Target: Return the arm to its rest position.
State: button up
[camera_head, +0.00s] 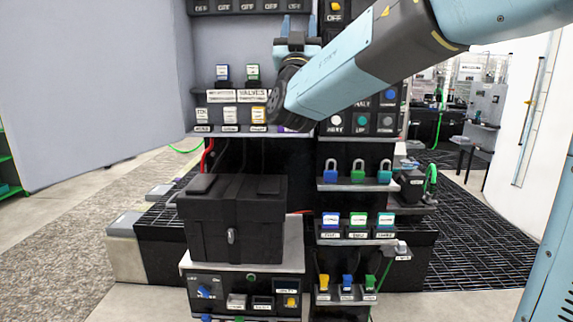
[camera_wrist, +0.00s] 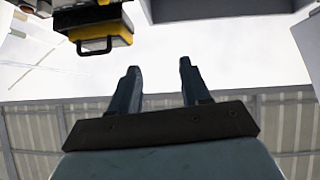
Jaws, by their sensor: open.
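My arm reaches in from the upper right in the head view and bends at a dark joint in front of the panel. My gripper (camera_head: 297,22) points upward there, above that joint, and looks small. In the wrist view my gripper (camera_wrist: 158,72) shows two dark fingers standing apart with nothing between them. Behind the fingers are a pale bright surface and a grey ribbed wall. No object touches the fingers.
A black tote (camera_head: 235,222) with a latch stands on a shelf below the arm. Blue and green padlocks (camera_head: 357,172) sit on a shelf to the right. A black and yellow device (camera_wrist: 100,25) hangs at the upper left in the wrist view. Floor lies open at left.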

jog(key=s+d+f+m+g+h, duration=0.25)
jog(key=d+g+h, duration=0.2)
jog(key=d, duration=0.25)
jog(key=s+d+f+m+g+h, duration=0.1)
jog(key=d+f+g+h, duration=0.2)
jog(key=d+g, duration=0.3)
jog(key=s+d+f+m+g+h, duration=0.2)
jog(key=d+f+g+h, duration=0.15)
jog(key=d, duration=0.45)
jog(key=s+d+f+g, duration=0.5)
jog(key=d+f, duration=0.1)
jog(key=f, duration=0.1)
jog(key=s+d+f+n+g+y, duration=0.1)
jog(key=s+f+n+g+y, duration=0.2)
jog(key=s+f+y, duration=0.5)
jog(key=s+a+f+n+y, duration=0.4)
jog(key=s+a+f+y, duration=0.2)
jog(key=f, duration=0.3)
jog(key=shift+s+a+f, duration=0.3)
jog(key=shift+s+a, duration=0.35)
